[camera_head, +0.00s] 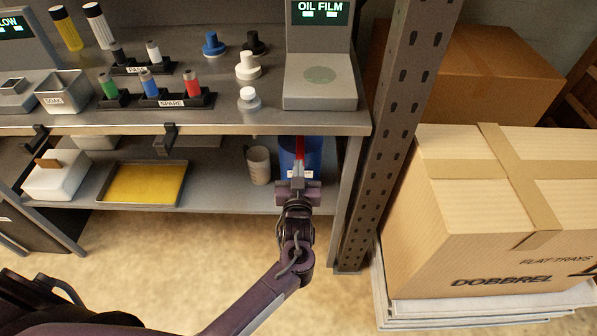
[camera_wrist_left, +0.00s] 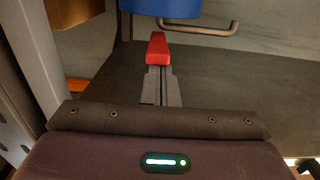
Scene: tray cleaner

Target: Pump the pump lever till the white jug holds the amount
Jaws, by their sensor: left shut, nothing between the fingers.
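A blue drum (camera_head: 287,155) stands at the right end of the lower shelf, partly hidden by my left gripper. A red lever (camera_head: 300,148) shows in front of it. In the left wrist view the red lever (camera_wrist_left: 158,45) lies just past my fingertips, and the blue drum (camera_wrist_left: 165,8) is at the top with a bent metal spout (camera_wrist_left: 232,30). My left gripper (camera_head: 298,180) is shut with nothing held, at the lever's near end; I cannot tell if they touch. The white jug (camera_head: 259,166) stands left of the drum; its contents cannot be made out. My right gripper is out of view.
A metal upright (camera_head: 394,130) and cardboard boxes (camera_head: 490,200) stand on the right. The upper bench (camera_head: 225,118) overhangs the lower shelf and carries a scale reading OIL FILM (camera_head: 320,88). A yellow tray (camera_head: 146,184) and a white box (camera_head: 55,180) are farther left.

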